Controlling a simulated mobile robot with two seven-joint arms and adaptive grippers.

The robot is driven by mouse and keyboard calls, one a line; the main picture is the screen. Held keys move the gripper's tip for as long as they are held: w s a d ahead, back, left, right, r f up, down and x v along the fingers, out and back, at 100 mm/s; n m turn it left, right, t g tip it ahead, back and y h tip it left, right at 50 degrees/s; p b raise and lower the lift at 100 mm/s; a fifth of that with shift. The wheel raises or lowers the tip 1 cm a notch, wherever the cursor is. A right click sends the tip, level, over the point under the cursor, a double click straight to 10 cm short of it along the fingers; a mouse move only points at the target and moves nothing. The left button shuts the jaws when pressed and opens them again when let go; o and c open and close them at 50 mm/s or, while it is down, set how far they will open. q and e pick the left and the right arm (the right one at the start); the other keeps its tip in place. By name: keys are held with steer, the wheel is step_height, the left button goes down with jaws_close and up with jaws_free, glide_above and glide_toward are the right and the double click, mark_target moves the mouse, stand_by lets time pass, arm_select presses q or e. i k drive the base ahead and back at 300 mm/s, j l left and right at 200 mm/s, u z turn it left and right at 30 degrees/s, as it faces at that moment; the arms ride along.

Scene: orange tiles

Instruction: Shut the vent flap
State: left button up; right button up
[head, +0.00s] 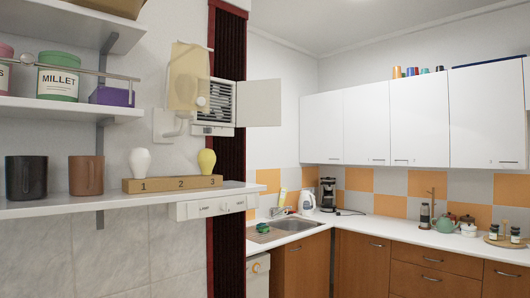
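The vent (221,103) is a white louvred unit on the wall left of centre in the head view. Its pale grey flap (259,102) stands open, swung out to the right of the louvres. A beige wall lamp shade (186,80) hides the vent's left part. Neither of my grippers shows in the head view, and nothing touches the visible part of the flap.
A shelf (120,199) below holds two mugs and a numbered wooden block (172,184) with a white and a yellow bulb. A white switch box (214,206) hangs under it. Dark red-edged curtain (228,45) runs behind the vent. Kitchen counter (400,233) lies right.

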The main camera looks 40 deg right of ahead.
mark_target(259, 102)
steer(key=k+u, duration=0.25)
steer(key=u, duration=0.15)
steer(key=k+j+u, duration=0.1)
steer(key=u, duration=0.3)
steer(key=l+u, duration=0.5)
steer(key=l, duration=0.2)
steer(key=k+l+u, duration=0.15)
steer(key=l+u, duration=0.3)
steer(key=l, duration=0.25)
steer(key=k+l, duration=0.1)
steer(key=l, duration=0.45)
steer(key=k+l, duration=0.1)
steer(key=l, duration=0.5)
steer(key=k+l, duration=0.1)
steer(key=l, duration=0.45)
steer(key=k+l, duration=0.1)
steer(key=l, duration=0.45)
steer(key=k+l, duration=0.1)
steer(key=l, duration=0.45)
steer(key=k+l, duration=0.1)
steer(key=l, duration=0.5)
steer(key=k+l, duration=0.1)
steer(key=l, duration=0.45)
steer(key=k+l, duration=0.1)
steer(key=l, duration=0.45)
